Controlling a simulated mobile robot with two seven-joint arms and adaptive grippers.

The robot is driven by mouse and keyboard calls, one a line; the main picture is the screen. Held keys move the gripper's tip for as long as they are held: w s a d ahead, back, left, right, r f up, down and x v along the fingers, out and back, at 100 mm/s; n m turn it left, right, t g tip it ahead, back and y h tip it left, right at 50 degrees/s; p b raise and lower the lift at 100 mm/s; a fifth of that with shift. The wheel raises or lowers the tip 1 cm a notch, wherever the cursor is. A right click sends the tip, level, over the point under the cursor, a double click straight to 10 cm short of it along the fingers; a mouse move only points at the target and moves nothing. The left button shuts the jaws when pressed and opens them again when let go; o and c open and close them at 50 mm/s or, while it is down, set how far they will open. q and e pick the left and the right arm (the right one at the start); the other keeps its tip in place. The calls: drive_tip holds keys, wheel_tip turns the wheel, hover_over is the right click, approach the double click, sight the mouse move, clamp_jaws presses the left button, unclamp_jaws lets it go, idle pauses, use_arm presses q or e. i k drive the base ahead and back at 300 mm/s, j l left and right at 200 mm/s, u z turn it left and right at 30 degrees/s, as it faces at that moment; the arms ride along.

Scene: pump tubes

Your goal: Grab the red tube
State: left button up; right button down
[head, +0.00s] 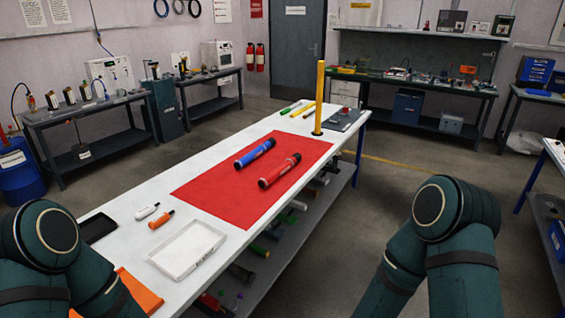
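The red tube (279,171) has dark ends and lies on its side on a red mat (222,195) on the white table. A blue tube (254,153) with dark ends lies beside it to the left, roughly parallel, with a gap between them. Nothing holds either tube. My two arms show at the lower left and lower right, only as dark green links. Both grippers are out of the picture, so their state is hidden.
A white tray (188,250), an orange-tipped tool (161,219) and a white one (147,211) lie on the table's (115,204) near part. A yellow post (320,97) stands at the far end, near green and yellow sticks. A loaded shelf (312,200) runs below.

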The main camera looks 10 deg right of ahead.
sight(263, 182)
drive_tip(key=i+l, duration=0.7)
drive_tip(key=l, duration=0.15)
drive_tip(key=i+l, duration=0.75)
drive_tip(key=l+u, duration=0.05)
